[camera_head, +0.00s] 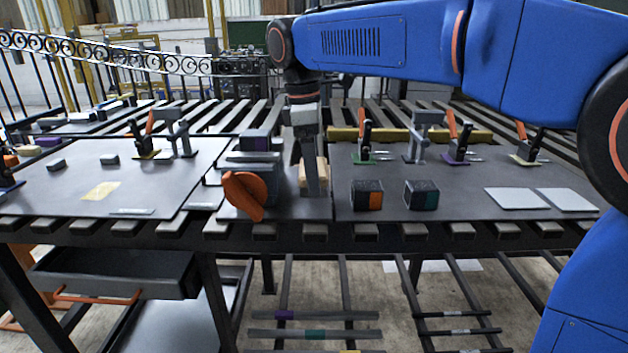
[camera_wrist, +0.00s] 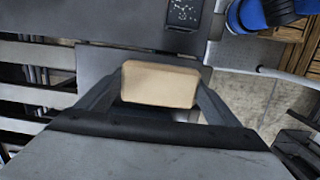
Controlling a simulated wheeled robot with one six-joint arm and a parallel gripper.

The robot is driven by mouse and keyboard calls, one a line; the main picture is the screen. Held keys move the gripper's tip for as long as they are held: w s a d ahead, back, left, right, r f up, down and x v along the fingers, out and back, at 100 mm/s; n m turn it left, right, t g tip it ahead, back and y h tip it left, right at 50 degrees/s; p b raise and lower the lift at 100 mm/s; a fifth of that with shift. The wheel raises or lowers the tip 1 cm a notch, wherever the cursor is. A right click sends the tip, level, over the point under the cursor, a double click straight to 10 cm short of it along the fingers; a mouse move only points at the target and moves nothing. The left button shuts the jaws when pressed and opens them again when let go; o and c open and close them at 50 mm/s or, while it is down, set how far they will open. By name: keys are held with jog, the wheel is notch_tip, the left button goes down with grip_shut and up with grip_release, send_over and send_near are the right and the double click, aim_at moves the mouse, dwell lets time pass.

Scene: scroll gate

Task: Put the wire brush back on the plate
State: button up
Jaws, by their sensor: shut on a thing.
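A tan wooden block, which I take to be the wire brush (camera_head: 323,174), is held between the fingers of my gripper (camera_head: 312,188). In the wrist view the tan brush (camera_wrist: 160,84) spans the gap between both fingers; no bristles show. My gripper points down over the dark plate (camera_head: 285,212) in the middle of the bench. I cannot tell whether the brush touches this plate or hangs just above it. Two pale flat plates (camera_head: 517,199) lie at the right of the bench.
An orange-knobbed vise-like device (camera_head: 246,192) stands close to the left of my gripper. Two dark cubes, one with an orange face (camera_head: 367,195) and one with a teal face (camera_head: 421,194), stand to the right. Several toggle clamps (camera_head: 457,140) stand farther back. A drawer (camera_head: 115,275) hangs below.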

jog(key=shift+f, duration=1.35)
jog(key=shift+f, duration=0.15)
jog(key=o, duration=0.9)
jog(key=r, duration=0.4)
jog(key=a+r, duration=0.1)
jog(key=r, duration=0.7)
jog(key=shift+a+r, duration=0.1)
jog(key=shift+a, duration=0.15)
jog(key=shift+s, duration=0.1)
